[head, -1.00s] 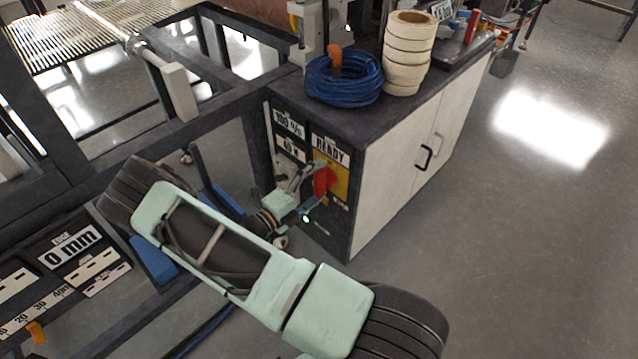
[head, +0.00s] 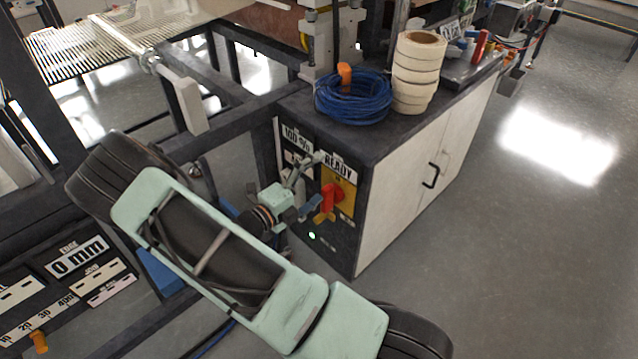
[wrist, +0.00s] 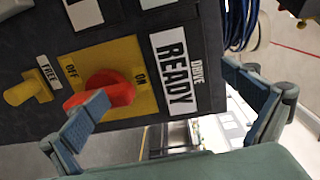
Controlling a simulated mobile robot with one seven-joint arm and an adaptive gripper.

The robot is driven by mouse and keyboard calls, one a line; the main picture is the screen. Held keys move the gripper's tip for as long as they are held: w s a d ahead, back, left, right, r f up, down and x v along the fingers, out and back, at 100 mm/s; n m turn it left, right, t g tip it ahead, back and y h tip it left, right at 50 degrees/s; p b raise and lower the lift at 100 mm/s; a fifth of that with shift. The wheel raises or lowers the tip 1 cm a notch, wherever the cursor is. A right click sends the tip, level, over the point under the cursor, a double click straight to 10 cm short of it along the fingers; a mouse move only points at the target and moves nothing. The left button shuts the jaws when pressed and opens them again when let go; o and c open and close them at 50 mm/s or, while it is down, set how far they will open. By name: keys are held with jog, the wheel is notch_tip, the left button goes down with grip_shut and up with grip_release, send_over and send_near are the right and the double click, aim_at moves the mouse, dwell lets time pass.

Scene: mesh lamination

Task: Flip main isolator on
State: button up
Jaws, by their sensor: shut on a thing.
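The main isolator is a red rotary handle (head: 332,196) on a yellow plate (head: 346,190) on the cabinet's end panel. In the wrist view the red handle (wrist: 112,88) lies roughly left to right, between the OFF and ON marks. Which end is its pointer I cannot tell. My gripper (head: 308,186) is at the panel, left of the handle. In the wrist view, my gripper (wrist: 170,108) has its left finger across the handle's near end and its right finger well apart, past the READY label (wrist: 174,72). The contact behind the left finger is hidden.
A yellow knob (wrist: 28,86) by a FREE label sits left of the isolator. The cabinet (head: 400,205) carries a blue coil (head: 352,105) and stacked tape rolls (head: 417,65). A dark machine frame (head: 225,130) stands at left. The floor at right is clear.

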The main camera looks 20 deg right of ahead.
jog(key=p+v, duration=0.2)
jog(key=v, duration=1)
jog(key=shift+a+f, duration=0.2)
dwell(0.6)
jog(key=shift+p, duration=0.3)
dwell(0.4)
